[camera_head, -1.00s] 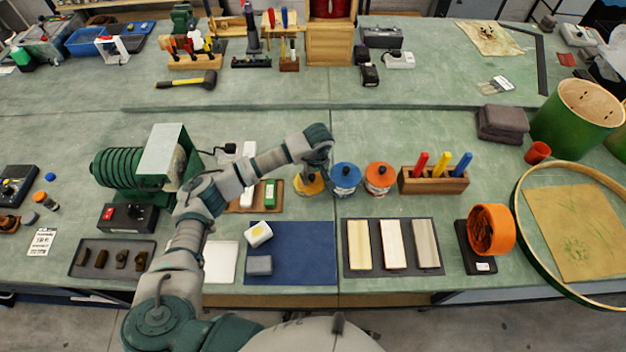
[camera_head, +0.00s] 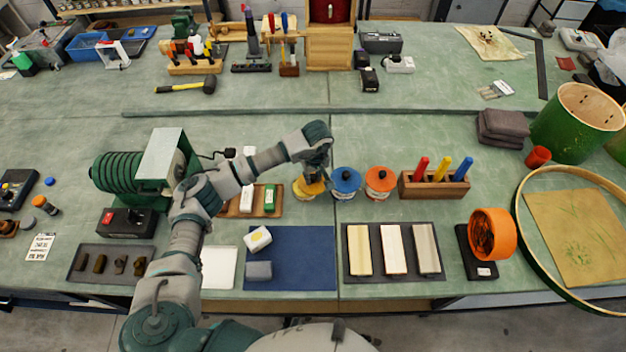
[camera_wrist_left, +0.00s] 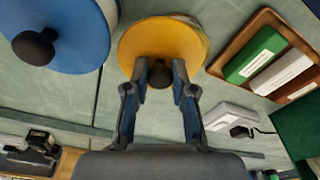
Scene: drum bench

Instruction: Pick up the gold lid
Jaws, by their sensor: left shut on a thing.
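The gold lid (camera_head: 308,189) is a round yellow disc on a jar, just left of the blue lid (camera_head: 346,178) in the head view. In the left wrist view the gold lid (camera_wrist_left: 165,44) fills the top middle, with a dark round knob (camera_wrist_left: 160,74) at its near side. My left gripper (camera_head: 314,172) is over the gold lid, and in the wrist view its two fingers (camera_wrist_left: 159,80) are shut on the knob. The head view does not clearly show whether the lid is clear of its jar. My right gripper is not in view.
The blue-lidded jar also shows close by in the wrist view (camera_wrist_left: 62,30). An orange-lidded jar (camera_head: 380,178) stands right of it. A wooden tray with green and white blocks (camera_head: 249,211) lies to the left. The blue mat (camera_head: 305,258) in front is mostly bare.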

